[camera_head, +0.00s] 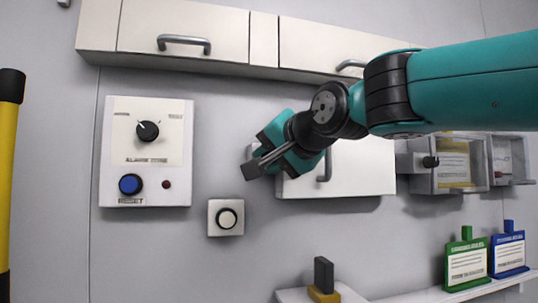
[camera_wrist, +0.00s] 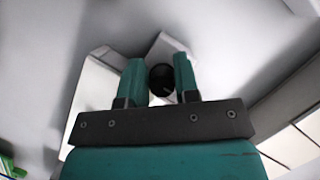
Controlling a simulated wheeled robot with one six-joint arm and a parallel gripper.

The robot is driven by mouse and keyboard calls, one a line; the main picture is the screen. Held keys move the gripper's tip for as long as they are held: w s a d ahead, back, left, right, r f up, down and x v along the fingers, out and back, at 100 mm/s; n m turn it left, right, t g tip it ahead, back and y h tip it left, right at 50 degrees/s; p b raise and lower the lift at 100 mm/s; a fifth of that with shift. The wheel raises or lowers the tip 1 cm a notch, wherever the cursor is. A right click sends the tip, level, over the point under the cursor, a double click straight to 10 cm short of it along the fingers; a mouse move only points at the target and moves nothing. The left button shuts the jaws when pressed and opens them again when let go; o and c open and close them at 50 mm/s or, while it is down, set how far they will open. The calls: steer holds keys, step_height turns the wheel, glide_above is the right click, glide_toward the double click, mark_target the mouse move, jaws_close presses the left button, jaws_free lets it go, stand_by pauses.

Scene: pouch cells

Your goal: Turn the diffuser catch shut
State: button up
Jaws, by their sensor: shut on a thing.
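In the wrist view, a round black knob (camera_wrist: 161,78) sits between the two teal fingers of my gripper (camera_wrist: 160,77). I take it as the diffuser catch; no label on it shows. Behind it is a small white block (camera_wrist: 168,46). My gripper is shut on the knob. In the head view, my gripper (camera_head: 262,152) is at the left edge of a white wall cabinet (camera_head: 350,165) with a grey vertical handle. The white block (camera_head: 250,150) shows only in part there, and my gripper hides the knob. Which way the catch is turned cannot be told.
A control box (camera_head: 145,190) with a dial and blue button is on the wall at left. A round black button (camera_head: 227,218) is below my gripper. Overhead cupboards (camera_head: 190,25) run above.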

steer(key=shift+w+d+r, duration=0.1)
steer(key=shift+d+r, duration=0.15)
steer(key=shift+r, duration=0.2)
steer(key=o, duration=0.9)
steer(key=shift+f, duration=0.1)
steer(key=shift+f+n, duration=0.1)
steer(key=shift+n, duration=0.2)
steer(key=b+v, duration=0.5)
steer(key=v, duration=1.2)
steer(key=shift+s+a+b, duration=0.1)
steer(key=shift+s+b, duration=0.1)
steer(key=shift+b, duration=0.15)
